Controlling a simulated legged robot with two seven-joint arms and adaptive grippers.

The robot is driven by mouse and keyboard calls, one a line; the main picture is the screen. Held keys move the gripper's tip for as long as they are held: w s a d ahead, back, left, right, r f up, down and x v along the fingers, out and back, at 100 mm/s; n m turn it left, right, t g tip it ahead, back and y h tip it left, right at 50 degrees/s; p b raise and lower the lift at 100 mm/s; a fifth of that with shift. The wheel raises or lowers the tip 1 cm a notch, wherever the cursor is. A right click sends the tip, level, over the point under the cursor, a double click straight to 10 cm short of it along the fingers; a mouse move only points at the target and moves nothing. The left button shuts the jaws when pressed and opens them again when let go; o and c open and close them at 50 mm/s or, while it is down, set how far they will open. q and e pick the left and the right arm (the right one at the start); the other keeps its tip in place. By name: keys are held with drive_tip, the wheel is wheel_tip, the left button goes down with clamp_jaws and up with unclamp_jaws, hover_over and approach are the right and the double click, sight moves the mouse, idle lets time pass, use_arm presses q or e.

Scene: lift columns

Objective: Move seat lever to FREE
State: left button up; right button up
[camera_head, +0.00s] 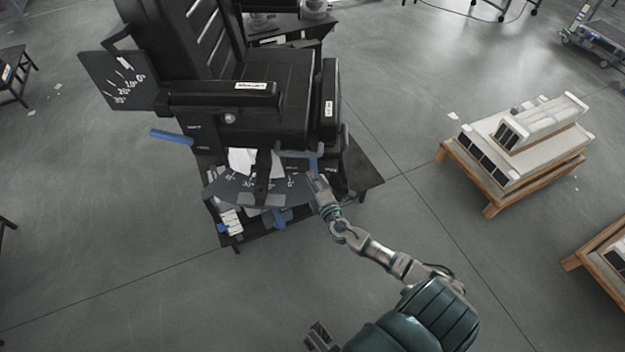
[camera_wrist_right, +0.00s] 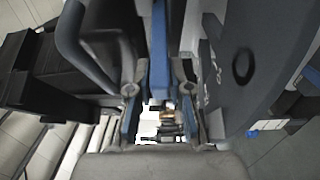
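A black seat (camera_head: 275,95) stands at upper middle in the head view. A blue lever (camera_head: 172,136) sticks out to its left beside small white markings, too small to read. A second blue lever (camera_head: 313,163) is at the seat's front right, by a dark dial plate with white numbers (camera_head: 240,187). My right gripper (camera_head: 317,182) is at this second lever. In the right wrist view the blue lever (camera_wrist_right: 159,55) stands between the two spread fingers, with gaps visible beside it. A grey part at the bottom edge may be my left gripper (camera_head: 320,336); its state is unclear.
The seat rests on a dark base (camera_head: 362,175) with a blue part (camera_head: 279,217) low in front. A wooden pallet (camera_head: 490,208) with white-and-black panels stands to the right, another at the right edge. The grey floor between is clear.

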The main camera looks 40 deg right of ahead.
drive_tip(key=shift+o, duration=1.2)
drive_tip(key=shift+w, duration=0.1)
drive_tip(key=shift+w+f, duration=0.1)
drive_tip(key=shift+f, duration=0.05)
drive_tip(key=shift+s+a, duration=0.1)
drive_tip(key=shift+s, duration=0.15)
drive_tip(key=v, duration=1.1)
drive_tip(key=shift+s, duration=0.25)
drive_tip(key=shift+f, duration=0.15)
